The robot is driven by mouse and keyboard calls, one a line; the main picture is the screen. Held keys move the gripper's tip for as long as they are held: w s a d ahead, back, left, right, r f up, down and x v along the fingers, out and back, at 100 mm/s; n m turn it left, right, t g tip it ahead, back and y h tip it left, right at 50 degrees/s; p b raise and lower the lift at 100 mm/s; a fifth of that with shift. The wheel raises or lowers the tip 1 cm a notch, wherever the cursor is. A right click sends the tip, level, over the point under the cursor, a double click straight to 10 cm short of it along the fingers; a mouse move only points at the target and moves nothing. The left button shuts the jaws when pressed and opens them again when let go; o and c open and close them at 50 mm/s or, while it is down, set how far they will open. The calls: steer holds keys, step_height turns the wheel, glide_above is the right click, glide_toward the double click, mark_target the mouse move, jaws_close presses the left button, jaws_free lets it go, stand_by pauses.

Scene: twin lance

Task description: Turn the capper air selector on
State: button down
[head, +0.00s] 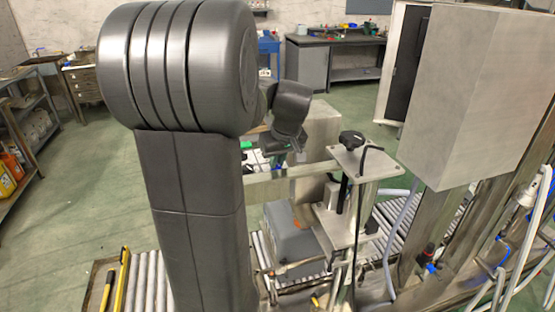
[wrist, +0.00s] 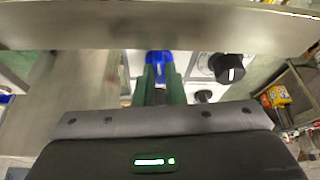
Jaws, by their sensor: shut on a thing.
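In the wrist view my gripper (wrist: 164,84) has two green fingers that reach up to a white panel (wrist: 195,68). The fingers are shut on a blue knob (wrist: 158,57) on that panel, which looks like the capper air selector. Its base and any marking are hidden by the fingers and a metal bar, so its on or off position cannot be read. A black round knob (wrist: 228,68) with a white pointer line sits to the right, apart from the fingers. In the head view my arm hides most of the gripper and the panel.
A wide metal bar (wrist: 130,30) crosses close above the fingers in the wrist view. In the head view a capper frame with a black hand knob (head: 351,139) stands right of my arm. A large grey cabinet (head: 470,95) is farther right, and roller conveyors (head: 148,283) run below.

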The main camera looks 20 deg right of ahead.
steer(key=n+y, duration=0.1)
steer(key=n, duration=0.1)
steer(key=shift+d+n+b, duration=0.15)
steer(key=shift+n+b, duration=0.15)
steer(key=shift+b, duration=0.1)
steer(key=shift+n+y, duration=0.3)
steer(key=shift+n, duration=0.7)
steer(key=c, duration=1.5)
jaws_free()
steer(key=b+v, duration=0.1)
steer(key=v, duration=1.2)
steer(key=shift+r+b, duration=0.3)
steer(key=shift+r, duration=0.15)
